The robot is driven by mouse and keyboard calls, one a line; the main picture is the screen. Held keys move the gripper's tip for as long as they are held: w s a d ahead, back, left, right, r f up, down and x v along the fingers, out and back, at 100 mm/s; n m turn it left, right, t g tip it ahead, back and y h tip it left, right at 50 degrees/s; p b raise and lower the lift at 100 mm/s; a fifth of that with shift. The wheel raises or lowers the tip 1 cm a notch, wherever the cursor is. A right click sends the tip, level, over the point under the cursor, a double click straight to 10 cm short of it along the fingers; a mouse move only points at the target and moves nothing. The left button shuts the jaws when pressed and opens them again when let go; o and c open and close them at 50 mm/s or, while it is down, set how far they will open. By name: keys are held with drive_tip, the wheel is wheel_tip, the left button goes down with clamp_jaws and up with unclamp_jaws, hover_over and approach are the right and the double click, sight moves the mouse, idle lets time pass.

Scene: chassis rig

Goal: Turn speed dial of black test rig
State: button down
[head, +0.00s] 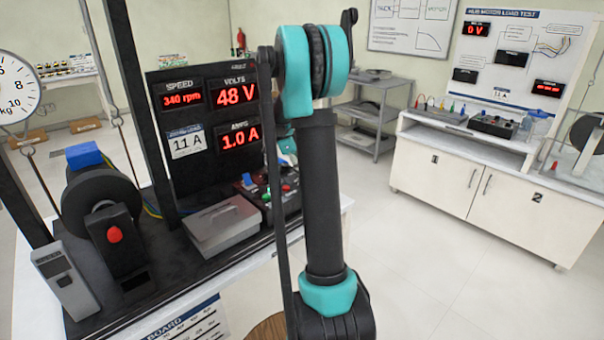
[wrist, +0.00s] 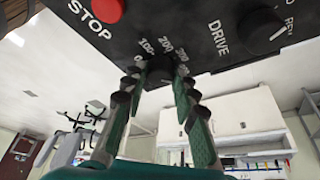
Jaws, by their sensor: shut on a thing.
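The black test rig stands on the bench, and its display panel (head: 209,116) reads 340 rpm, 48 V and 1.0 A. In the wrist view, the speed dial (wrist: 160,71) is a small dark knob on the black control panel, ringed by white numbers such as 100 and 200. My gripper (wrist: 158,80) has its teal fingers on either side of this dial and is shut on it. The dial's pointer is hidden by the fingers. In the head view, my arm covers much of the control box (head: 262,194) and most of my gripper.
In the wrist view, a red STOP button (wrist: 107,9) is left of the dial, and a DRIVE selector knob (wrist: 262,30) is to its right. A grey lidded box (head: 222,226) and a motor with a red knob (head: 115,235) stand left of the control box. Open floor lies to the right.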

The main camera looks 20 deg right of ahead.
drive_tip(key=c, duration=1.2)
unclamp_jaws()
drive_tip(key=v, duration=1.2)
